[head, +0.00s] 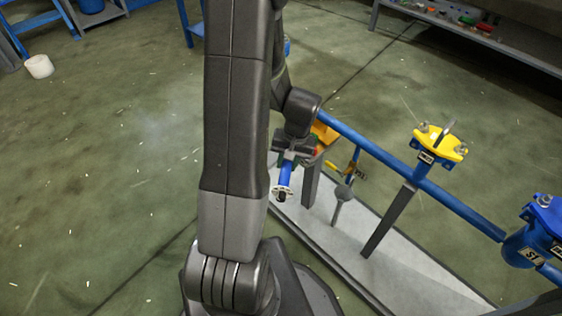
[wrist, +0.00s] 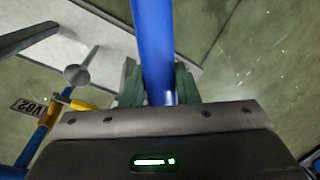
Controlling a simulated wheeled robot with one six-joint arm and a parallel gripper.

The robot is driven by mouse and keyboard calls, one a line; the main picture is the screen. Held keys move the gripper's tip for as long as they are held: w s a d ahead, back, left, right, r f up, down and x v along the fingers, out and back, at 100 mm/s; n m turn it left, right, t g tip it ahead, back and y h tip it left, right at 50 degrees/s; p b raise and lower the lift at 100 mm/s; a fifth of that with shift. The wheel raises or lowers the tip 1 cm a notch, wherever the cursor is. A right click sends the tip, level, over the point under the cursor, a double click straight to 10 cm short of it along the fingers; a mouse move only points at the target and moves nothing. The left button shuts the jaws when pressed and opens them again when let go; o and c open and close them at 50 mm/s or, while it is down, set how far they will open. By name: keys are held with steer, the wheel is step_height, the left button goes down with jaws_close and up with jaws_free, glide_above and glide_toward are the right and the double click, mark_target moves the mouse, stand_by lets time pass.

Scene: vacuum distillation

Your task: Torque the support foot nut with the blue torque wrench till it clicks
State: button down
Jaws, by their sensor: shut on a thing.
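The blue torque wrench (head: 286,172) is in my gripper (head: 293,154), in the middle of the head view, with a pale round end pointing down. In the wrist view, the wrench's blue shaft (wrist: 153,45) runs up from between the green fingers of my gripper (wrist: 158,85), which is shut on it. The wrench is above the pale base plate (head: 365,250), near the foot of a grey support post (head: 311,183). I cannot make out the support foot nut, and whether the wrench touches anything is unclear.
A blue pipe (head: 385,156) runs across the right, with a yellow-topped valve (head: 440,146) and a blue body (head: 535,235). A shelf (head: 490,38) is at the back right. Open floor lies left.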

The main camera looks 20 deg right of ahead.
steer(key=s+d+n+g, duration=0.1)
steer(key=d+n, duration=0.9)
steer(key=d, duration=0.5)
steer(key=shift+s+d+g+h, duration=0.15)
steer(key=shift+g+h, duration=0.15)
steer(key=shift+s+a+m, duration=0.2)
steer(key=shift+a+m, duration=0.25)
steer(key=shift+a, duration=0.35)
steer(key=shift+s+a+m, duration=0.2)
steer(key=shift+a+m, duration=0.25)
steer(key=shift+a, duration=0.35)
steer(key=shift+s+a+m, duration=0.1)
steer(key=shift+a+m, duration=0.7)
steer(key=shift+a, duration=0.4)
steer(key=shift+d, duration=0.2)
